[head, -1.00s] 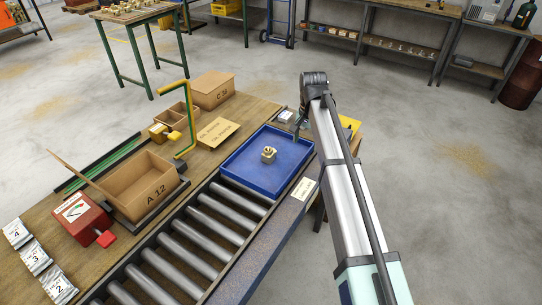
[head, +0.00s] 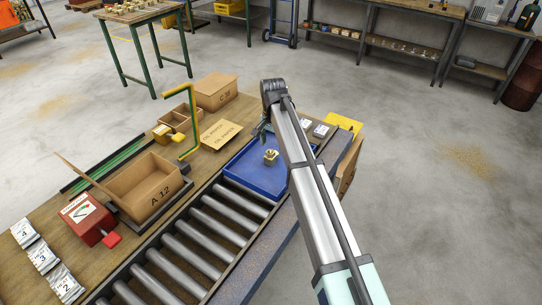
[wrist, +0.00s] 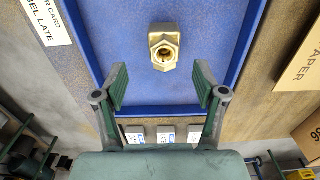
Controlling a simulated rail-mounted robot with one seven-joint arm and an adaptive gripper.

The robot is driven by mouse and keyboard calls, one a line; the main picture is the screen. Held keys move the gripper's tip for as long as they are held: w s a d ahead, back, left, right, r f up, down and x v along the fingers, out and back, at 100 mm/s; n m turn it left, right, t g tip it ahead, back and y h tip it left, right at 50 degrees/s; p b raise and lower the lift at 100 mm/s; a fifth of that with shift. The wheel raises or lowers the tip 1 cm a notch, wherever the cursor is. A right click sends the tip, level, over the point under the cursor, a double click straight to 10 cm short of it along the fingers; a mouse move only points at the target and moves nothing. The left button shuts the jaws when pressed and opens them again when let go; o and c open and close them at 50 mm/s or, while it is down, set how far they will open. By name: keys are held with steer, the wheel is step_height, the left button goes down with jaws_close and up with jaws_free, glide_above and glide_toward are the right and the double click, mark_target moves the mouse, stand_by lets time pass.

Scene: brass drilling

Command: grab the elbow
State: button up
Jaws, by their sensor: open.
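The brass elbow (head: 271,156) lies in the blue tray (head: 243,174) at the end of the roller conveyor. In the wrist view the elbow (wrist: 164,47) shows its hexagonal open end towards the camera. My gripper (wrist: 160,84) is open and empty, its two green fingers spread wide. The elbow lies beyond the fingertips, roughly centred between them and apart from both. In the head view my gripper (head: 262,131) is above the tray's far side, partly hidden by my arm.
The tray has raised blue rims. Small labelled packets (wrist: 166,134) lie just outside the tray.

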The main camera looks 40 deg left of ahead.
mark_target(271, 151)
steer(key=shift+s+a+f+p, duration=0.15)
steer(key=shift+f+p, duration=0.4)
steer(key=shift+f, duration=1.15)
steer(key=shift+w+a+f+p, duration=0.1)
steer(key=shift+f+p, duration=0.4)
steer(key=shift+f, duration=1.15)
jaws_close()
